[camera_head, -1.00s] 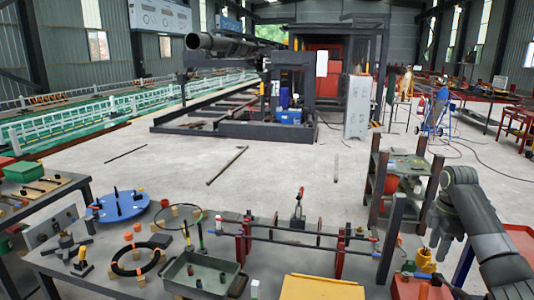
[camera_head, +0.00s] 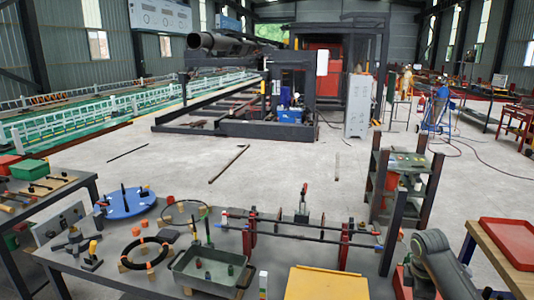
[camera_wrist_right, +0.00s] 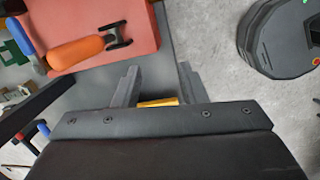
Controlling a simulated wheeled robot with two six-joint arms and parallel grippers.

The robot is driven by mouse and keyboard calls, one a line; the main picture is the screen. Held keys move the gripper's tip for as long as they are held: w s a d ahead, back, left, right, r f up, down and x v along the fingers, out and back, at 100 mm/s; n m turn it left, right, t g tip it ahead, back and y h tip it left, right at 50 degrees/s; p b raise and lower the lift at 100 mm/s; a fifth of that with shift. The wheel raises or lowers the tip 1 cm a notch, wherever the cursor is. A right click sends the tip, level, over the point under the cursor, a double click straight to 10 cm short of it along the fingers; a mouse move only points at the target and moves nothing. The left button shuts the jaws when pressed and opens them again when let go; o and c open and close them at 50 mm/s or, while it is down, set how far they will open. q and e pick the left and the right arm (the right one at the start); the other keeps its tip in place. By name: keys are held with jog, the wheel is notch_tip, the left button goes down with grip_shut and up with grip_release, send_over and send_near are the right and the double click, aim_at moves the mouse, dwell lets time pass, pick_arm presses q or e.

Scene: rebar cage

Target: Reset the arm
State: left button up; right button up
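My right arm (camera_head: 440,265) is at the lower right in the head view; its gripper is hidden there. A small yellow strip (camera_wrist_right: 158,102) shows low between the fingers, and I see nothing clamped. My left arm and gripper are not in view.
A workbench (camera_head: 110,272) with tools, a grey-green tray (camera_head: 180,280) and a bar frame lies in front. A red tray (camera_head: 512,243) lies on a table at right. In the wrist view an orange-handled tool (camera_wrist_right: 75,52) lies on a red surface (camera_wrist_right: 135,25) close to the gripper.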

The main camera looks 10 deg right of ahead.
jog(key=s+a+f+m, duration=0.2)
jog(key=s+a+f, duration=0.4)
jog(key=s+f, duration=0.25)
jog(key=s+a+r+m+t, duration=0.15)
jog(key=s+a+m, duration=0.35)
jog(key=s, duration=0.6)
jog(key=s+a+m+t, duration=0.2)
jog(key=s+a+m, duration=0.35)
jog(key=s, duration=0.65)
notch_tip(320, 180, down, 26)
jog(key=d+g, duration=0.1)
jog(key=d, duration=0.1)
jog(key=s+a+f+g, duration=0.1)
jog(key=s+f, duration=1.3)
jog(key=shift+s+a+f+y, duration=0.15)
jog(key=shift+a+f+y, duration=0.15)
jog(key=shift+s+g, duration=0.1)
jog(key=shift+g, duration=0.15)
